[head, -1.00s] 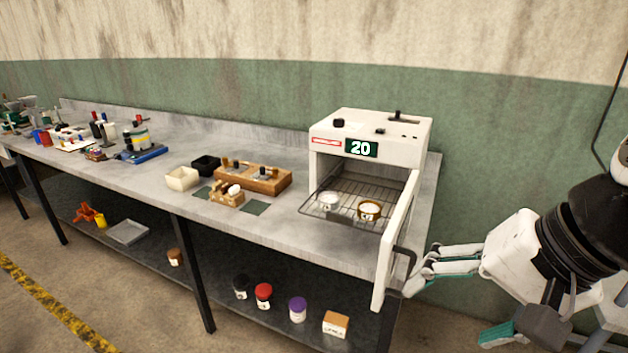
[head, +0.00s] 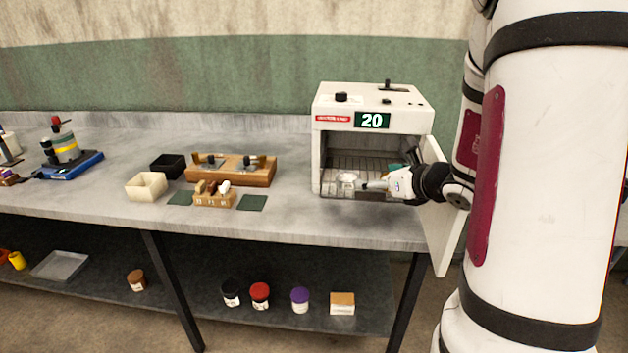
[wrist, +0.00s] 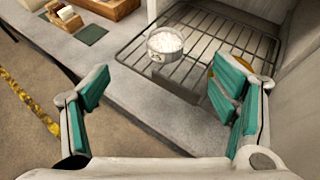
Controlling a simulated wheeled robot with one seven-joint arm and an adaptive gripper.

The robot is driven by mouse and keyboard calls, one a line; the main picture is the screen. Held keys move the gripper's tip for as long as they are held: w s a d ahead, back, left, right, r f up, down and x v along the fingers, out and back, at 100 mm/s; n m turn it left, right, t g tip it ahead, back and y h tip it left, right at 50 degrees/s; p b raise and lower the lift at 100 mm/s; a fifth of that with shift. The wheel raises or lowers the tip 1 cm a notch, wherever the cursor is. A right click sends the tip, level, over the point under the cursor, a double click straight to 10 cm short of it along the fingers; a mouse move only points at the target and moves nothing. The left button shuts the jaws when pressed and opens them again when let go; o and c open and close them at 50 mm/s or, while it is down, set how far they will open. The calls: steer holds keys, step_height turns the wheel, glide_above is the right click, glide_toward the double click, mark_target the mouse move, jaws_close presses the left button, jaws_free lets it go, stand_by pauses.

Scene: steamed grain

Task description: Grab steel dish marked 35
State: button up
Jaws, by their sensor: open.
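The steel dish (wrist: 165,43), round and filled with pale grain, stands upright on the wire rack inside the open white oven. Its mark is too small to read. It shows small in the head view (head: 347,179), just left of my fingers. My gripper (wrist: 163,86) is open and empty at the oven mouth, with its fingers spread wide. In the wrist view the dish lies beyond the fingertips, between them and apart from both. A brass-coloured dish (wrist: 211,71) is mostly hidden behind the right finger.
The oven (head: 369,106) reads 20, and its door (head: 447,235) stands open at the right, close to my arm. Oven walls bound the rack (wrist: 230,38) on both sides. Wooden blocks (head: 250,176) and small boxes stand left on the bench.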

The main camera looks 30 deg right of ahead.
mark_target(352, 188)
steer(key=x, duration=0.8)
steer(key=shift+w+f, duration=0.1)
steer(key=shift+w, duration=0.1)
steer(key=x, duration=0.2)
steer(key=d+x, duration=0.1)
steer(key=x, duration=0.1)
steer(key=shift+f, duration=0.2)
steer(key=shift+w+f, duration=0.2)
steer(key=shift+w, duration=0.35)
steer(key=shift+c, duration=0.5)
steer(key=c, duration=1.2)
